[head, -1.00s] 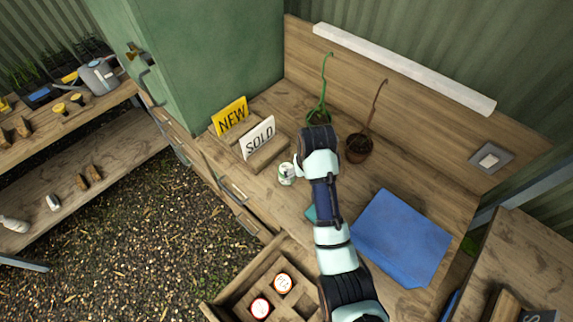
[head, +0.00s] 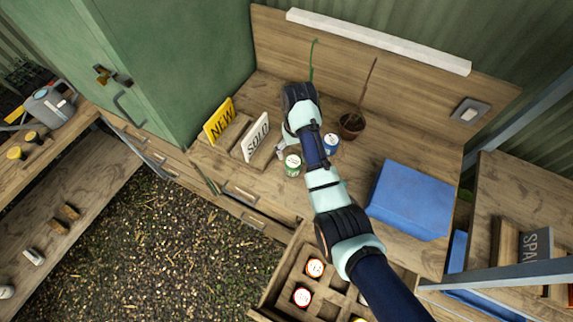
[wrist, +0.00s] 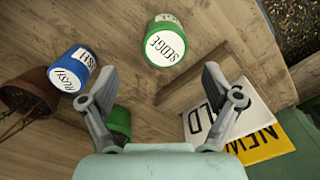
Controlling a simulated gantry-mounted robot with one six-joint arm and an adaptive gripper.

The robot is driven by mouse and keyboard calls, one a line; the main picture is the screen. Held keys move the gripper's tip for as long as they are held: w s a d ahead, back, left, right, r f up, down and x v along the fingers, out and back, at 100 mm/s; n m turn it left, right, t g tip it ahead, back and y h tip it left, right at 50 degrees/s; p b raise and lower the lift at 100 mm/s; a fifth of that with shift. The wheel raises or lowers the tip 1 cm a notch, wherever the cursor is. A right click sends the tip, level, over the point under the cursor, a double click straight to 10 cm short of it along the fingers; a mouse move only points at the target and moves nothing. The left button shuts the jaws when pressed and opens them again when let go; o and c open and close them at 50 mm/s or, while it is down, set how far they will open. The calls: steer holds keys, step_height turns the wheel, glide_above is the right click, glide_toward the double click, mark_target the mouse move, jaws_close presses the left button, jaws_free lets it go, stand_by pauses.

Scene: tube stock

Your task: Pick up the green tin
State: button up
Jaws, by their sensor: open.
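In the head view my arm hides most of the gripper. A blue tin (head: 331,143) stands to the right of the green one; the wrist view shows its lid lettered RUSH (wrist: 74,70).
A yellow NEW sign (head: 220,119) and a white SOLD sign (head: 256,136) stand left of the tin. A green pot (wrist: 118,121) and brown pot (head: 351,125) are close by. A blue box-like item (head: 410,199) lies right; an open drawer (head: 285,280) holds several tins.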

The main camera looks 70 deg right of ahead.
mark_target(293, 161)
steer(key=f, duration=0.4)
steer(key=f+b, duration=0.1)
steer(key=f, duration=0.2)
steer(key=shift+w+a, duration=0.1)
steer(key=shift+a, duration=0.25)
steer(key=shift+r, duration=0.1)
steer(key=c, duration=1.3)
step_height(293, 161, up, 20)
steer(key=p, duration=1.1)
steer(key=shift+c, duration=0.2)
